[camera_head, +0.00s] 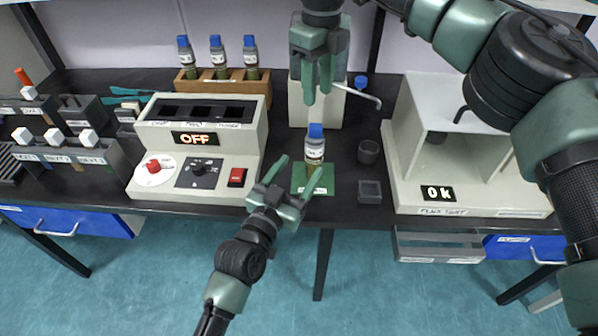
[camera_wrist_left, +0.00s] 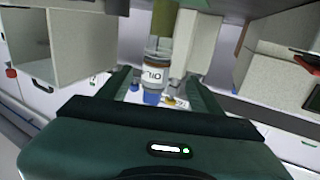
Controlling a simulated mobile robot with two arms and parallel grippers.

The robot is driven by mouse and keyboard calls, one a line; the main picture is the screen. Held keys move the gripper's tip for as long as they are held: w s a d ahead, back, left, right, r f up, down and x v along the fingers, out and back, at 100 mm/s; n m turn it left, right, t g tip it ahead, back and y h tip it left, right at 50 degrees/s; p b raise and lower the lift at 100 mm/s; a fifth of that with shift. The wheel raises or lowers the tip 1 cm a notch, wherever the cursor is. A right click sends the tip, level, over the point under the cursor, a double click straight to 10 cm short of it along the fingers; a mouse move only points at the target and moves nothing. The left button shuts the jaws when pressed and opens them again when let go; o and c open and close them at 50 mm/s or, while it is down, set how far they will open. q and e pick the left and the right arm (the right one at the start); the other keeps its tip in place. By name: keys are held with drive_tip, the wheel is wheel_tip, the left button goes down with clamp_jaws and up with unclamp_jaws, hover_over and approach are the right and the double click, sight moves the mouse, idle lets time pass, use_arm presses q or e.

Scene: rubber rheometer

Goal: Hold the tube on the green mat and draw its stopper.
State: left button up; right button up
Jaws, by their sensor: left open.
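The tube (camera_head: 314,152) stands upright on the green mat (camera_head: 299,181), with a pale label and a blue stopper (camera_head: 315,130) in its top. My left gripper (camera_head: 301,166) is open, low in front of the tube, fingers pointing towards it. In the left wrist view, which looks upside down, the tube (camera_wrist_left: 156,74) shows between and beyond the open fingers (camera_wrist_left: 157,88), its stopper (camera_wrist_left: 151,98) below it and the mat (camera_wrist_left: 162,22) above. My right gripper (camera_head: 317,97) points down above the stopper, apart from it; its fingers look parted and empty.
A wooden rack (camera_head: 222,86) with several blue-capped tubes stands behind. A machine reading OFF (camera_head: 197,150) is left of the mat. A machine reading Ok (camera_head: 452,205) is to the right. A dark cup (camera_head: 368,152) and a small square tray (camera_head: 370,191) sit close right of the mat.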

sight(311, 156)
use_arm(q)
drive_tip(key=shift+w+d, duration=0.1)
drive_tip(key=shift+d, duration=0.2)
drive_tip(key=x, duration=0.7)
drive_tip(key=shift+w, duration=0.15)
clamp_jaws()
use_arm(e)
drive_tip(key=shift+o, duration=0.3)
drive_tip(key=o, duration=0.5)
drive_tip(key=shift+s+d+f+n+y, duration=0.1)
drive_tip(key=shift+d+f+n+y, duration=0.1)
drive_tip(key=shift+n+y, duration=0.25)
drive_tip(key=shift+s+d+f+n+y, duration=0.15)
drive_tip(key=shift+d+n+y, duration=0.1)
drive_tip(key=shift+n, duration=0.4)
use_arm(q)
drive_tip(key=shift+d, duration=0.1)
drive_tip(key=shift+f, duration=0.1)
use_arm(e)
drive_tip(key=f+n+y, duration=0.1)
drive_tip(key=f, duration=0.2)
drive_tip(key=f+n+y, duration=0.1)
drive_tip(key=f+n, duration=0.1)
drive_tip(key=f, duration=0.1)
drive_tip(key=a+f+n+y, duration=0.1)
drive_tip(key=f+n, duration=0.1)
drive_tip(key=f, duration=0.1)
drive_tip(key=shift+w+f, duration=0.25)
